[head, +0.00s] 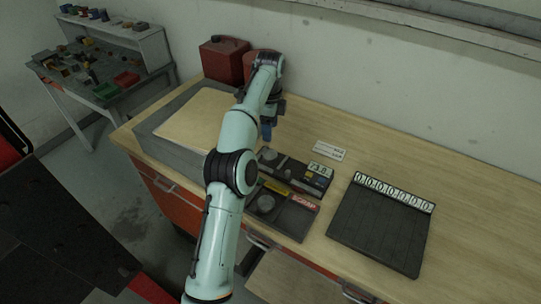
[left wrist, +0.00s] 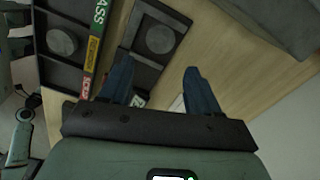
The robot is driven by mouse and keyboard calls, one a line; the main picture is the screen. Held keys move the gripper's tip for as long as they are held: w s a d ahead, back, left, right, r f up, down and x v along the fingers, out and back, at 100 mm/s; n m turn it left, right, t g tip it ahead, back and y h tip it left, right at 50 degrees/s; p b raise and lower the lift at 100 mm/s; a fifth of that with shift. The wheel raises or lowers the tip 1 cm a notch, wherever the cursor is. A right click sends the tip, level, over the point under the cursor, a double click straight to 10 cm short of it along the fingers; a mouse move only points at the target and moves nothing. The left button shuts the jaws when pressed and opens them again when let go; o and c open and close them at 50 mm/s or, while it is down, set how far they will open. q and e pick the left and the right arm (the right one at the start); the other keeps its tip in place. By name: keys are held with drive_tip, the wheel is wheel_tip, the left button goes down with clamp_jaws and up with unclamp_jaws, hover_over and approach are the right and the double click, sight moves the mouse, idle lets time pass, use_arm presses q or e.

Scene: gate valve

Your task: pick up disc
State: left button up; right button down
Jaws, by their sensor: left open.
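A grey round disc (head: 266,202) lies in a dark tray (head: 290,222), partly behind my left arm in the head view; it also shows at the upper left of the left wrist view (left wrist: 62,41). A second grey round piece (head: 268,154) sits on the black device with a small display (head: 297,175); in the left wrist view it shows between and beyond the fingers (left wrist: 160,39). I cannot tell whether it is loose. My left gripper (left wrist: 160,80) has its blue fingers apart and empty, above the bench near the device. My right gripper is out of view.
A dark slotted rack (head: 380,225) with numbered labels stands at the right on the wooden bench. A white card (head: 329,150) lies behind the device. Red cans (head: 224,62) stand at the back left. A grey block with a tan top (head: 200,122) lies left of my arm.

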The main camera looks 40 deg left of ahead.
sight(270, 154)
use_arm(q)
wheel_tip(270, 154, down, 11)
drive_tip(key=shift+f+b, duration=0.2)
drive_tip(key=shift+b, duration=0.1)
drive_tip(key=shift+r, duration=0.1)
drive_tip(key=shift+w, duration=0.1)
drive_tip(key=c, duration=0.9)
drive_tip(key=shift+c, duration=0.3)
drive_tip(key=shift+r, duration=0.1)
